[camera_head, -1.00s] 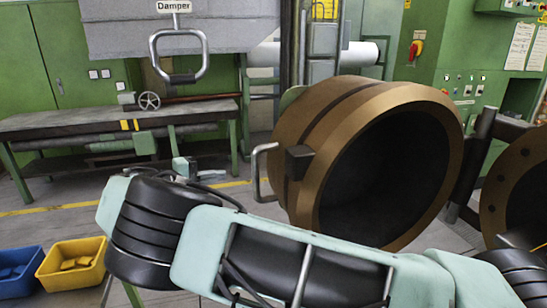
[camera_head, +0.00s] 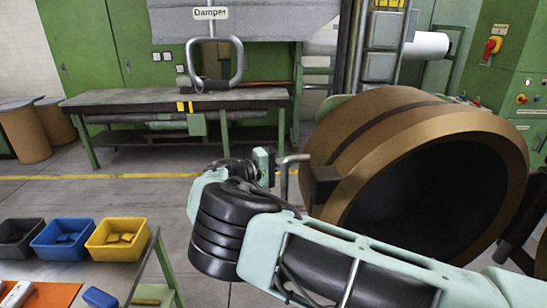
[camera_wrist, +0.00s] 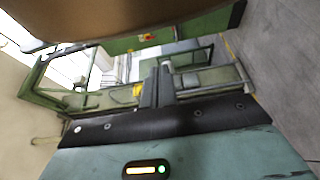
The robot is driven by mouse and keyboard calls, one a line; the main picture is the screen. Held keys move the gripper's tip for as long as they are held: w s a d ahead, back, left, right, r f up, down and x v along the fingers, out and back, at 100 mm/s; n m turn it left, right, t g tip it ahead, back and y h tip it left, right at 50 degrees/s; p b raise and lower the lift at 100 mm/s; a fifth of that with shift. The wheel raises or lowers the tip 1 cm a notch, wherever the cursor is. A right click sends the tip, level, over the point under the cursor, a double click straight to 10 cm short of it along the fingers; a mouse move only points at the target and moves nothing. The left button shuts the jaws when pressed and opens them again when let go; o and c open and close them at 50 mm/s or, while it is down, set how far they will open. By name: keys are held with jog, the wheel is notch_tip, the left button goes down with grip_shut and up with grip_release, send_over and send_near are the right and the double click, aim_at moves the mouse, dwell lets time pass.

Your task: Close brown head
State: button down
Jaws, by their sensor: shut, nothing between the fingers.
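The brown head (camera_head: 345,150) is a large, thick round cylinder at the right of the head view, with its dark open mouth facing front right. A bent metal handle (camera_head: 284,182) sticks out from a dark block on its left side. My gripper (camera_head: 266,165) is just left of the handle; I cannot tell whether they touch. In the wrist view the fingers (camera_wrist: 158,86) are together with nothing seen between them, and the brown head (camera_wrist: 120,18) fills the top edge. My arm hides the lower part of the head.
A workbench (camera_head: 170,98) stands behind, below a hanging Damper handle (camera_head: 214,82). Black, blue and yellow bins (camera_head: 118,238) stand at lower left by a green-legged table. Green cabinets with a red switch (camera_head: 493,46) are at right. Grey floor between bench and bins is clear.

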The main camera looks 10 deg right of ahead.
jog(key=s+p, duration=0.1)
jog(key=s, duration=0.1)
jog(key=s+p, duration=0.1)
jog(key=shift+s+d+p, duration=0.2)
jog(key=shift+s+p, duration=0.2)
jog(key=shift+a, duration=0.1)
